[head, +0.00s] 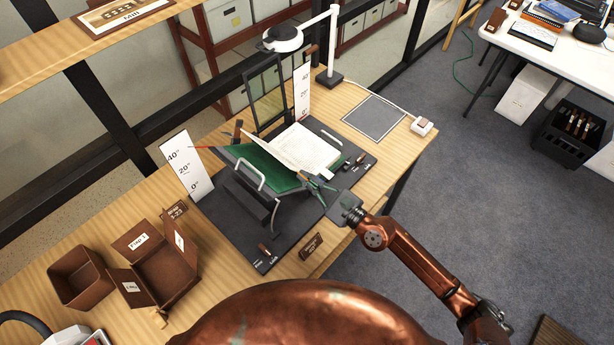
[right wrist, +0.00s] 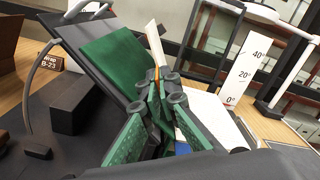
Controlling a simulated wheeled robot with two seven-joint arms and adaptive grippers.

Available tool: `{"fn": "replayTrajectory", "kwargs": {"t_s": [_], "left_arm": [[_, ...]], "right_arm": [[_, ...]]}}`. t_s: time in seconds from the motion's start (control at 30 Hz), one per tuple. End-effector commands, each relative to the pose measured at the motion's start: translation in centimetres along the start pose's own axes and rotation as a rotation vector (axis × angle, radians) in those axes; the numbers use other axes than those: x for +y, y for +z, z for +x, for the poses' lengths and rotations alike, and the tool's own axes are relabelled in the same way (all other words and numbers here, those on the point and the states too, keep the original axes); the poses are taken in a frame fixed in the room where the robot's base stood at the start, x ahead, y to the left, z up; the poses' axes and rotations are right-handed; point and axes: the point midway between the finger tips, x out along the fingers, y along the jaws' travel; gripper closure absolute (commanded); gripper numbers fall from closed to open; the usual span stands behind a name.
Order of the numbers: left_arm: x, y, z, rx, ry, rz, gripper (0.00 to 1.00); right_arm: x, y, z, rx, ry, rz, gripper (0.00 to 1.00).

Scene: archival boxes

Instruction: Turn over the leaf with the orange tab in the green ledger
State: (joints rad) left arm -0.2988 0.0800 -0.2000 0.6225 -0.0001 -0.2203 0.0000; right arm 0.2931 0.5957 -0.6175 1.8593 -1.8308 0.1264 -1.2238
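The green ledger (head: 262,168) lies open on a dark cradle, its green cover tilted at the left and its cream pages (head: 310,148) at the right. My right gripper (head: 312,183) is at the ledger's near edge. In the right wrist view its green fingers (right wrist: 164,82) come together at the tips, with a bit of orange tab (right wrist: 156,73) between them. A cream leaf (right wrist: 154,42) stands up edge-on just beyond the tips. The green cover (right wrist: 116,64) slopes at the left there. The tab is not distinct in the head view. My left gripper is not in view.
Angle scales (head: 182,168) stand left of and behind the cradle. A white lamp (head: 330,45) and grey mat (head: 374,117) are at the back right. Open brown boxes (head: 80,276) stand at the left. A white handle (head: 249,175) rises beside the ledger.

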Motion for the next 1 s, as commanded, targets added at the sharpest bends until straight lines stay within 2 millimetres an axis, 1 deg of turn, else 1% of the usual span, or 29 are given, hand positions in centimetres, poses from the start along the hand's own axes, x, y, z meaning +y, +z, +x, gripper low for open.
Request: {"fn": "replayTrajectory", "kwargs": {"t_s": [0.23, 0.37, 0.4, 0.57, 0.67, 0.77, 1.0], "left_arm": [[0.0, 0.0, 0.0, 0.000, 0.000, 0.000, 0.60], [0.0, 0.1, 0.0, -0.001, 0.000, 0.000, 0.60], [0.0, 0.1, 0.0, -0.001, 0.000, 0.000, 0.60], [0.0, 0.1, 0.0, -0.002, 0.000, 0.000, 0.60], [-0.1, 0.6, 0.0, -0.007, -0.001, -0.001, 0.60], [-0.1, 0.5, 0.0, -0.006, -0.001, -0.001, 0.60], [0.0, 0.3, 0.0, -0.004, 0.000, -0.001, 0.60]], "right_arm": [[0.1, -0.1, 0.0, 0.002, 0.002, 0.002, 1.00], [0.1, -0.1, 0.0, 0.002, 0.002, 0.002, 0.91], [0.1, -0.1, 0.0, 0.002, 0.001, 0.002, 0.90], [0.0, -0.1, 0.0, 0.001, 0.001, 0.001, 0.90], [0.0, -0.1, -0.1, 0.001, 0.001, 0.001, 0.90], [0.0, -0.1, -0.7, 0.001, 0.001, -0.001, 0.90], [0.0, -0.1, -3.8, 0.003, 0.004, -0.005, 0.90]]}}
